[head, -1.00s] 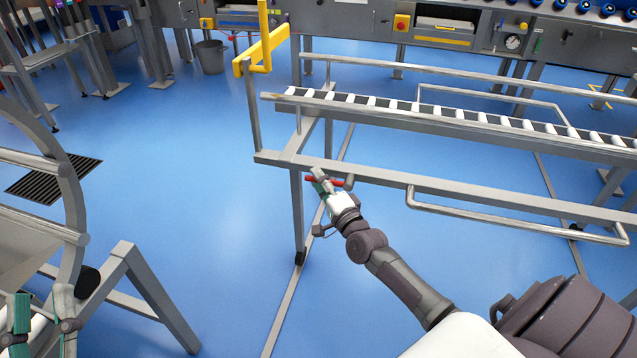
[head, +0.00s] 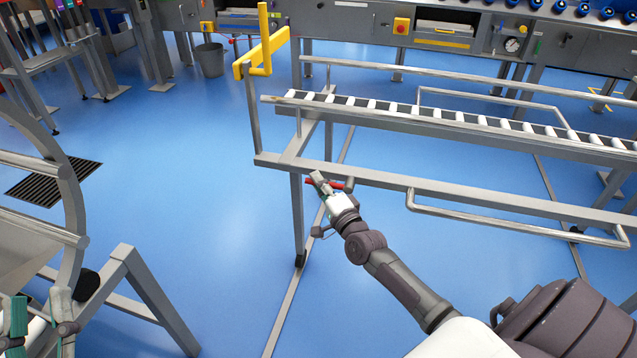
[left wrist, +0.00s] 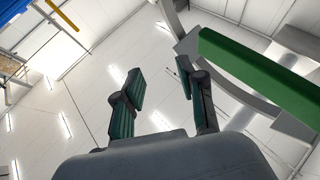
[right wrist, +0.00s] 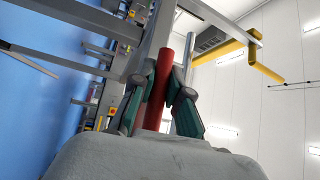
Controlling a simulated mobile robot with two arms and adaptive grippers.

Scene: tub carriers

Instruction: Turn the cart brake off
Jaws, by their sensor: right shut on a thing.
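The cart with a roller top (head: 470,118) and a grey lower frame rail (head: 375,175) stands right of centre in the head view. A red brake lever (head: 337,186) is at its near left side, beside the lower rail. My right gripper (head: 318,183) is shut on the lever. In the right wrist view the red lever (right wrist: 158,92) runs between the fingers of the right gripper (right wrist: 168,88); its lower end is hidden behind the wrist. My left gripper (head: 40,315) is at the lower left, and the left wrist view shows its fingers (left wrist: 165,95) apart and empty.
A yellow bar (head: 262,55) rises at the cart's left end. A grey frame with a curved part (head: 68,200) stands near my left gripper. A machine line (head: 400,45) runs along the back. Blue floor (head: 180,170) between is clear, with a drain grate (head: 50,180).

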